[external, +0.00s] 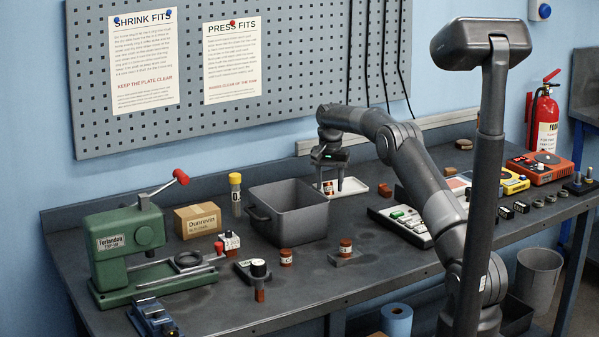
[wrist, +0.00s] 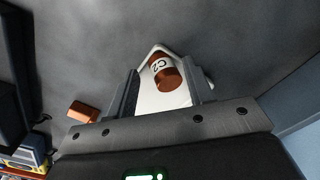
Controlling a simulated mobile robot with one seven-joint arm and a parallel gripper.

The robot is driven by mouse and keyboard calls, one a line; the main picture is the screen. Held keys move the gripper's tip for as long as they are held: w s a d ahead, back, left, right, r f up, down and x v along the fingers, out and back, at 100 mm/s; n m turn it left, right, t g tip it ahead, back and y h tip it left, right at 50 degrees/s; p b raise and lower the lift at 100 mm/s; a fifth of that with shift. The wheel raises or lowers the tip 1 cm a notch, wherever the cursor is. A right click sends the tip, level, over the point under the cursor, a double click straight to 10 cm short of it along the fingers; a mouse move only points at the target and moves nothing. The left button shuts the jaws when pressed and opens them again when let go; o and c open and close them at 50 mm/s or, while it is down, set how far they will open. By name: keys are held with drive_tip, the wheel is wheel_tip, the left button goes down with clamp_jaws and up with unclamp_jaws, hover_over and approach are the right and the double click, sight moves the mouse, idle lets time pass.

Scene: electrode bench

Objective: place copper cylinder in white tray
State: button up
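The copper cylinder with a white label, reading C2 in the wrist view (wrist: 166,77), stands within the outline of the white tray (wrist: 158,102). It also shows in the external view (external: 329,188), at the tray (external: 352,187) behind the grey bin. My gripper (external: 330,189) points down over the tray, with one finger on each side of the cylinder. In the wrist view my gripper (wrist: 160,70) has its fingers apart, with a visible gap beside the cylinder, so it looks open. The cylinder's contact with the tray floor is hard to see.
The deep grey bin (external: 289,212) stands just left of the tray. A copper-coloured block (external: 384,190) lies right of it. Two other labelled copper cylinders stand nearer the front, one at left (external: 286,258) and one on a grey plate (external: 345,247). A green press (external: 130,245) fills the left end.

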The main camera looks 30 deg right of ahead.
sight(330, 183)
drive_tip(key=shift+r, duration=0.1)
wheel_tip(330, 183, up, 13)
idle(0.7)
drive_tip(key=shift+r, duration=0.1)
